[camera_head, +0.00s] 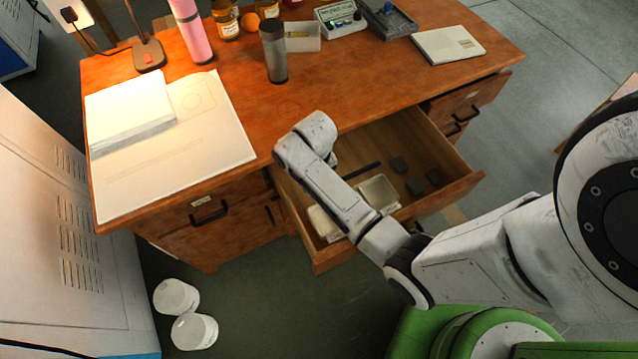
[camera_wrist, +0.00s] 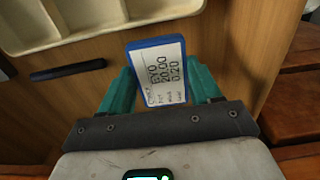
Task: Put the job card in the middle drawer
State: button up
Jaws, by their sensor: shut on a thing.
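The job card (camera_wrist: 158,75) is a small white card with a blue border and printed text. In the wrist view it stands between the two teal fingers of my gripper (camera_wrist: 161,88), which is shut on it. The middle drawer (camera_head: 452,197) is pulled open at the desk's front. My arm reaches over it, and its end hides my gripper and the card in the head view. In the wrist view the card is over the drawer's wooden inside (camera_wrist: 235,50); whether it touches the wood I cannot tell.
The drawer holds a pale divided tray (camera_head: 378,191), a black bar (camera_head: 362,170) and several dark blocks (camera_head: 398,164). The desktop (camera_head: 350,85) carries a pink bottle (camera_head: 191,30), a grey tumbler (camera_head: 273,52) and papers (camera_head: 210,125). White tubs (camera_head: 194,331) stand on the floor.

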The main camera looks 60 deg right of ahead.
jog(key=shift+f, duration=1.9)
jog(key=shift+f+b, duration=0.1)
jog(key=shift+b, duration=0.2)
jog(key=o, duration=1)
jog(key=shift+o, duration=0.2)
notch_tip(320, 180, up, 12)
jog(key=shift+f+p, duration=0.2)
jog(key=shift+p, duration=0.6)
jog(key=shift+a+r, duration=0.1)
jog(key=shift+r, duration=0.1)
jog(key=s+a+r+n, duration=0.2)
jog(key=s+a+n, duration=0.1)
jog(key=s+a, duration=0.2)
jog(key=s+a+r+n+t, duration=0.1)
jog(key=s+a+r+n, duration=0.1)
jog(key=s+a, duration=0.4)
jog(key=shift+s+n, duration=0.7)
jog(key=shift+s, duration=0.55)
